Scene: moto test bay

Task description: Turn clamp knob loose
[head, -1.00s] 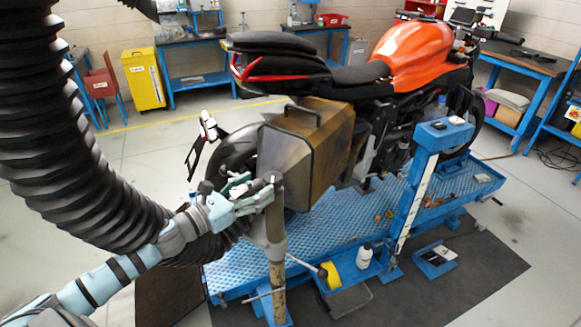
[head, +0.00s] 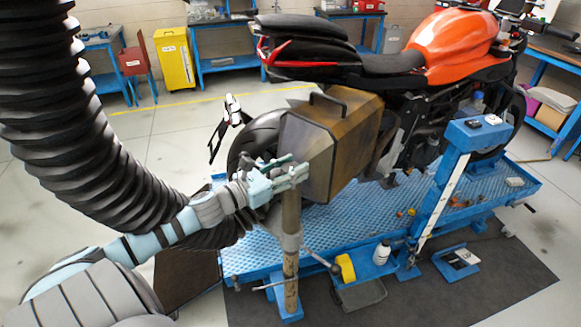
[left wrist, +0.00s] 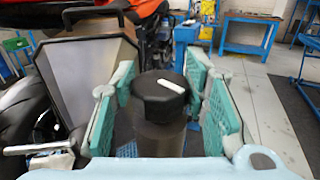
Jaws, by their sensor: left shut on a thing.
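The clamp knob (left wrist: 158,98) is black with a white mark on top, and it sits on top of an upright post in the left wrist view. My left gripper (left wrist: 160,112) has its teal finger pads on both sides of the knob and is shut on it. In the head view my left gripper (head: 290,176) is at the top of the post (head: 291,215), and its fingers largely hide the knob. My right gripper is not in view.
A brown-grey pannier (head: 345,145) on the orange motorcycle (head: 455,50) is right beside the gripper. A blue lift platform (head: 340,225) lies below. A bar handle (head: 322,260) sticks out lower on the post. A black ribbed hose (head: 60,110) hangs at the left.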

